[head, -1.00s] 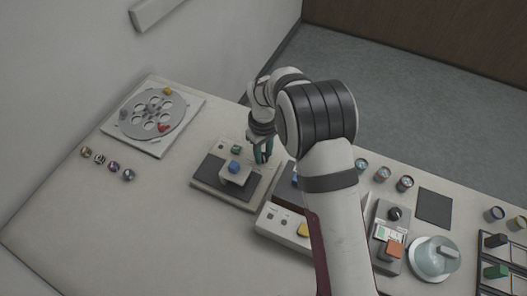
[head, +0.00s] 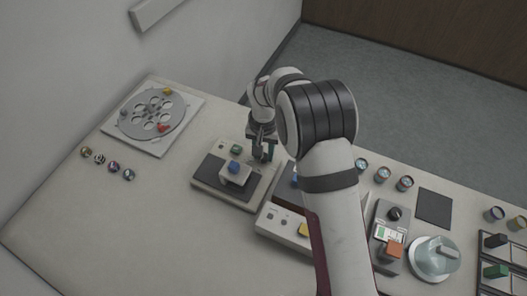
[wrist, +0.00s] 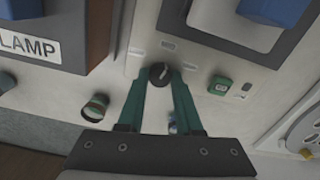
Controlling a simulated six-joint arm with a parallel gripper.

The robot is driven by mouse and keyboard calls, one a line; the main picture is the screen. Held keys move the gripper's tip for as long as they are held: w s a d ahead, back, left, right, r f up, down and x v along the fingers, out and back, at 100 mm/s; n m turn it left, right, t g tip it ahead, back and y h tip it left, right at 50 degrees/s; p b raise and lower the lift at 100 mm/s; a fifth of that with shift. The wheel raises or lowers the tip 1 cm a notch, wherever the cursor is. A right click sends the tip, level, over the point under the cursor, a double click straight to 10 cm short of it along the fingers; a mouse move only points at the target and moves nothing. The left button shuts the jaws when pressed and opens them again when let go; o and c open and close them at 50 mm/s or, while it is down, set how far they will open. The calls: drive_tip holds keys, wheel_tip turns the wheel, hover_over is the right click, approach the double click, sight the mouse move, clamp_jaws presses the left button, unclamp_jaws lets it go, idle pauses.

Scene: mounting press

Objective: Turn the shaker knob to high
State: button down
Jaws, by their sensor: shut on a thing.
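My gripper (head: 263,156) reaches down to the back right corner of a pale device with a dark pad (head: 212,169), which appears to be the shaker. In the wrist view the two green fingers (wrist: 160,82) are closed around a small black knob (wrist: 159,74) with a light pointer line. Small marks (wrist: 168,46) lie around the knob, too small to read. A green button (wrist: 220,85) sits beside the knob; it also shows in the head view (head: 237,149). The fingers hide the knob in the head view.
A device marked LAMP (wrist: 30,45) stands close on one side. A round grey plate with holes (head: 152,115) is at the far left. A dial box (head: 391,235) and a pale domed vessel (head: 436,257) are at the right. The front left table is clear.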

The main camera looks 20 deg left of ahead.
drive_tip(key=m, duration=0.4)
drive_tip(key=shift+m, duration=2.3)
drive_tip(key=c, duration=0.6)
unclamp_jaws()
wheel_tip(320, 180, up, 16)
drive_tip(key=shift+f, duration=0.1)
